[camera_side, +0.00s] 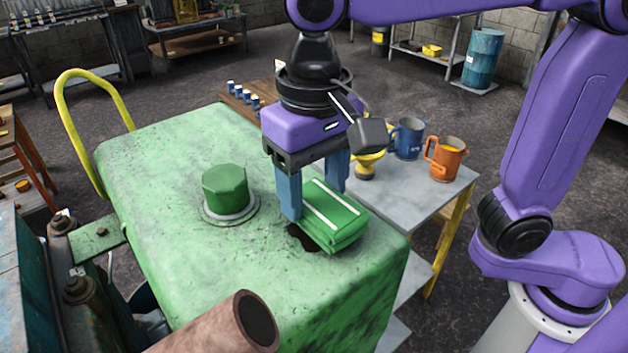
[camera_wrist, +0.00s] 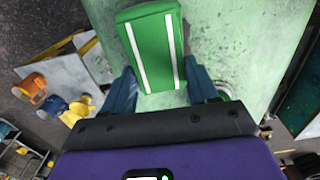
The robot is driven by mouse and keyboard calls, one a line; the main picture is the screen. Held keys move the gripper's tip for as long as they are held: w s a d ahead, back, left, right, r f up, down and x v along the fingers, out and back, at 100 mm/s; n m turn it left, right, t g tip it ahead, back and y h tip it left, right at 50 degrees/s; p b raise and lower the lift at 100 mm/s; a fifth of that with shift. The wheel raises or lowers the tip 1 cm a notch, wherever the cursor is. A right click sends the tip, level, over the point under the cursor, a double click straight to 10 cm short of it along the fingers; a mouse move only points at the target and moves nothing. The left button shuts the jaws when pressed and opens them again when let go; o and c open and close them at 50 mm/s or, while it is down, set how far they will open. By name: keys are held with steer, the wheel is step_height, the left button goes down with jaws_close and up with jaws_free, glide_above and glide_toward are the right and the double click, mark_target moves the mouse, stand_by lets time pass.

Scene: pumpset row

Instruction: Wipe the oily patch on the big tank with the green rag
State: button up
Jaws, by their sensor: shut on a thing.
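The green rag (camera_side: 333,217), folded with white stripes, is between the blue fingers of my gripper (camera_side: 318,190). My gripper is shut on it. The rag is at the top of the big green tank (camera_side: 160,190), over its right part; I cannot tell whether it touches the surface. A dark oily patch (camera_side: 302,238) shows at the rag's left lower edge, and the rag hides part of it. In the wrist view the rag (camera_wrist: 152,46) reaches out past the fingers (camera_wrist: 160,90), with the pale green tank top (camera_wrist: 220,30) behind it.
A green cap (camera_side: 226,188) stands up from the tank top left of the rag. A rusty pipe (camera_side: 225,325) is at the front. A grey side table (camera_side: 420,190) behind holds an orange jug (camera_side: 445,158), a blue mug (camera_side: 407,138) and a yellow funnel-like thing (camera_side: 366,166).

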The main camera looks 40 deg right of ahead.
steer(key=shift+f, duration=0.5)
stand_by(1.2)
steer(key=shift+d, duration=0.1)
steer(key=shift+d, duration=1.45)
steer(key=shift+a, duration=0.15)
steer(key=shift+a, duration=2.15)
steer(key=shift+a, duration=0.1)
steer(key=shift+a, duration=0.7)
